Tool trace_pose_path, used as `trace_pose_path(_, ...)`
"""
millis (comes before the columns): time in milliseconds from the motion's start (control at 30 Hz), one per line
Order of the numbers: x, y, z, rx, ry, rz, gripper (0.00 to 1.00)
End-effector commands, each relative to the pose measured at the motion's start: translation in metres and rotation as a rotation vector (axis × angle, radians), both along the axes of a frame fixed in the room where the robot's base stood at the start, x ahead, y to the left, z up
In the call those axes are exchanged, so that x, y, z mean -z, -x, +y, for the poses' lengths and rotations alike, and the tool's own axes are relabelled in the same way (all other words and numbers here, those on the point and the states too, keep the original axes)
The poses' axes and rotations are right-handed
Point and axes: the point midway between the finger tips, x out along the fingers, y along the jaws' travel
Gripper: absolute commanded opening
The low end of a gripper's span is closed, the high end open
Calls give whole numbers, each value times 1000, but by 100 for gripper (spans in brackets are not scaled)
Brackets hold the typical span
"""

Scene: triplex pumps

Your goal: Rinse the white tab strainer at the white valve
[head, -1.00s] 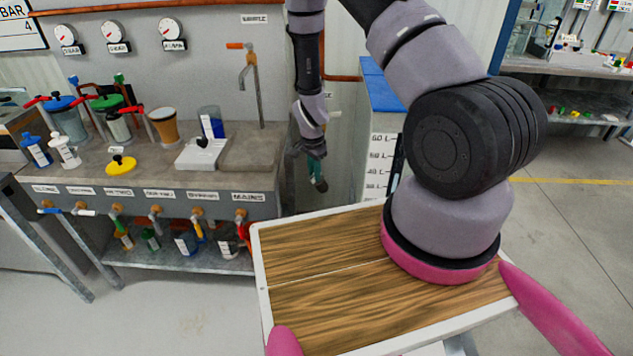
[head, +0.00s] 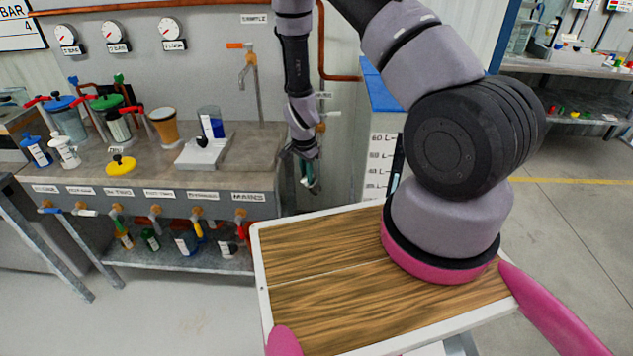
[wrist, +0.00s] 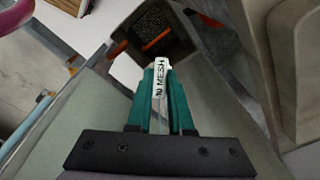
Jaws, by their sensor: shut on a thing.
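In the wrist view my gripper (wrist: 160,85) has its teal fingers shut on a white tab (wrist: 160,75) printed "MESH", which I take to be the white tab strainer's. In the head view my gripper (head: 308,180) hangs in the gap between the bench and the blue-topped tank; the strainer is too small to make out there. A valve with a white handle (head: 85,212) is on the bench front, second from left, far to the left of my gripper.
A marked tank (head: 380,150) stands right of my gripper. My wooden deck is clear in front.

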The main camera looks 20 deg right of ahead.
Motion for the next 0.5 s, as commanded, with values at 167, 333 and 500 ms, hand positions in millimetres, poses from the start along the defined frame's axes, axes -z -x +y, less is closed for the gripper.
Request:
trace_pose_path(167, 0, 8, 13, -1, 0, -1, 0)
trace_pose_path(333, 0, 16, 24, -2, 0, -1, 0)
trace_pose_path(500, 0, 24, 35, -2, 0, -1, 0)
